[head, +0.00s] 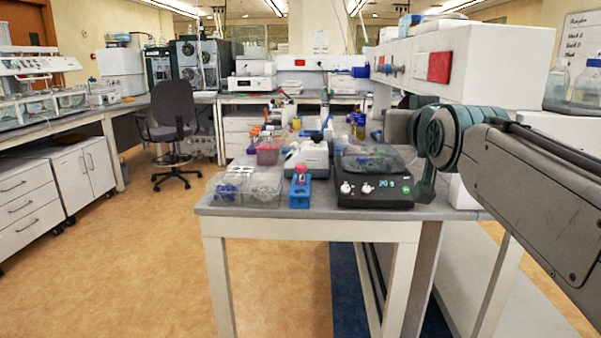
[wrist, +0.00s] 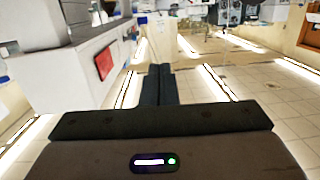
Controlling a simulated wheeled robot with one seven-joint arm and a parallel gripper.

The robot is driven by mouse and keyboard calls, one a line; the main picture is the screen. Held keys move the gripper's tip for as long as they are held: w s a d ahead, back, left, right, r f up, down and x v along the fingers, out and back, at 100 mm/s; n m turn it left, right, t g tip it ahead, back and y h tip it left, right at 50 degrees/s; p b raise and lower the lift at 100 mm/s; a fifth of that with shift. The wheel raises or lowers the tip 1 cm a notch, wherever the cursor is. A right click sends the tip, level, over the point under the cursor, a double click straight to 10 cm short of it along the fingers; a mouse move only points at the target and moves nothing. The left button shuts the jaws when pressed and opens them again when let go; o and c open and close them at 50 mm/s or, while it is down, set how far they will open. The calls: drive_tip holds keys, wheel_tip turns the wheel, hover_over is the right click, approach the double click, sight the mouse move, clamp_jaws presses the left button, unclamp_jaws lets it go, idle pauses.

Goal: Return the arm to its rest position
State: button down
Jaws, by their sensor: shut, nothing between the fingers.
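My arm (head: 530,180) comes in from the right edge of the head view and bends at a round blue-grey joint above the bench's right side. I cannot make out my gripper's fingers in the head view. In the wrist view my gripper (wrist: 159,70) shows as two dark fingers lying side by side, closed together with nothing between them. They point away from the bench items, and the wrist picture appears upside down, with ceiling lights in its lower part.
Below the arm, the bench (head: 330,222) holds a black stirrer-like device (head: 375,200), a blue rack (head: 300,192) and clear boxes (head: 245,187). A white shelf unit (head: 490,65) with a red panel (head: 439,67) stands close behind the arm. Floor at left is open, with a chair (head: 173,110).

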drive_tip(key=s+a+f+g+p, duration=0.2)
drive_tip(key=s+f+g+p, duration=1.2)
drive_tip(key=s, duration=0.7)
wheel_tip(320, 180, down, 4)
drive_tip(key=p, duration=0.4)
drive_tip(key=shift+s+a+r, duration=0.2)
drive_tip(key=shift+s+a, duration=0.05)
